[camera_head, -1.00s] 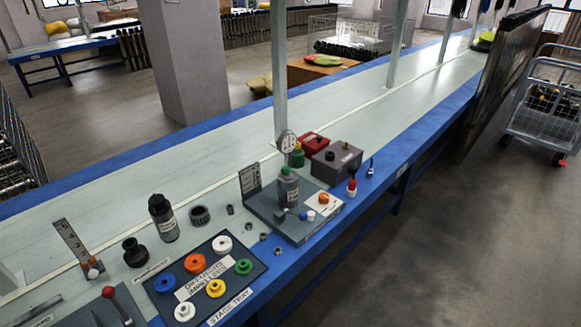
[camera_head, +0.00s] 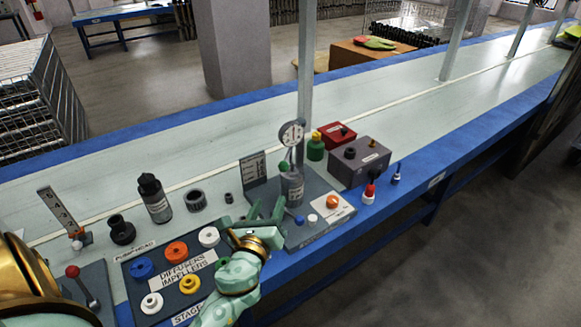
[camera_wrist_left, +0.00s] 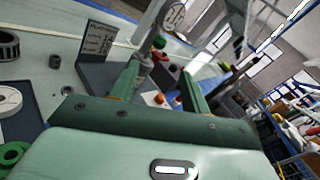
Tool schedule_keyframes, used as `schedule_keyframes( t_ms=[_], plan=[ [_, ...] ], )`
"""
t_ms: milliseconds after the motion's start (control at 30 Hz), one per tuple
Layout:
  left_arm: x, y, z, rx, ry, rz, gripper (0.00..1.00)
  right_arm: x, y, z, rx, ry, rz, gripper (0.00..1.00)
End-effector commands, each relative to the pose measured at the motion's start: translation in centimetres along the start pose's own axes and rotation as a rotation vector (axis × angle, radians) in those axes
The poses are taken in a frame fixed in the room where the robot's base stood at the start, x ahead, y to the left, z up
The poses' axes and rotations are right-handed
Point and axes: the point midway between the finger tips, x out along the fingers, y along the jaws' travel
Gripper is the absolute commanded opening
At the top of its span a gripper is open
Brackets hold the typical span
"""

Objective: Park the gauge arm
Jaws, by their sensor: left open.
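A round white dial gauge (camera_head: 291,133) stands upright behind a grey cylinder (camera_head: 292,188) with a green knob (camera_head: 284,167), on a dark grey test stand (camera_head: 318,237). The dial also shows in the left wrist view (camera_wrist_left: 174,14), cut by the top edge. A small blue knob (camera_head: 299,219) sits low at the stand's front. My left gripper (camera_head: 264,208) is open and empty, just left of the cylinder, near the stand's left edge. My right gripper is out of view.
A labelled upright plate (camera_head: 253,172) rises at the stand's back left. A grey box (camera_head: 360,162) and a red box (camera_head: 334,135) stand right of it. The dark tray (camera_head: 196,297) of coloured rings lies under and left of my arm.

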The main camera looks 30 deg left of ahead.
Motion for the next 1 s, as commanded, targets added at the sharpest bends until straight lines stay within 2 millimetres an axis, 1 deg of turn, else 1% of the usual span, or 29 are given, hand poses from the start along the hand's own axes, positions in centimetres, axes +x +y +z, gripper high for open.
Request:
schedule_keyframes(
  t_ms=[33, 100, 167, 400, 500, 600, 700, 800, 1000],
  plan=[
    [0.8, -0.1, 0.1, 0.000, -0.002, -0.001, 0.46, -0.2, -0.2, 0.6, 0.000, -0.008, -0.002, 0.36],
    [2.3, -0.1, 0.2, -0.001, -0.002, -0.002, 0.46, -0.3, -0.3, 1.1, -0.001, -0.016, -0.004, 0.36],
    [3.8, -0.1, 0.1, -0.002, -0.002, -0.002, 0.46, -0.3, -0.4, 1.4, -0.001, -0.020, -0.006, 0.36],
    [10.0, 0.0, -0.2, -0.003, 0.002, 0.000, 0.46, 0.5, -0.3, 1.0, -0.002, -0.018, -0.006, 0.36],
    [12.1, 0.1, -0.3, -0.005, 0.004, 0.000, 0.46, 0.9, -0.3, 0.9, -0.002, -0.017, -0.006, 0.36],
    [13.6, 0.1, -0.3, -0.004, 0.004, -0.001, 0.46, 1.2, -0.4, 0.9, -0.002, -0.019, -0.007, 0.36],
    [14.6, 0.0, -0.3, -0.006, 0.004, -0.001, 0.46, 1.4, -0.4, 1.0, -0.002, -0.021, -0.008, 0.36],
    [15.1, 0.0, -0.3, -0.007, 0.005, 0.000, 0.46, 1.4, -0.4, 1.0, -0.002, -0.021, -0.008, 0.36],
    [15.2, 0.0, -0.2, -0.007, 0.004, 0.000, 0.46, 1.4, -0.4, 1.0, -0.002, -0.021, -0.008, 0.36]
  ],
)
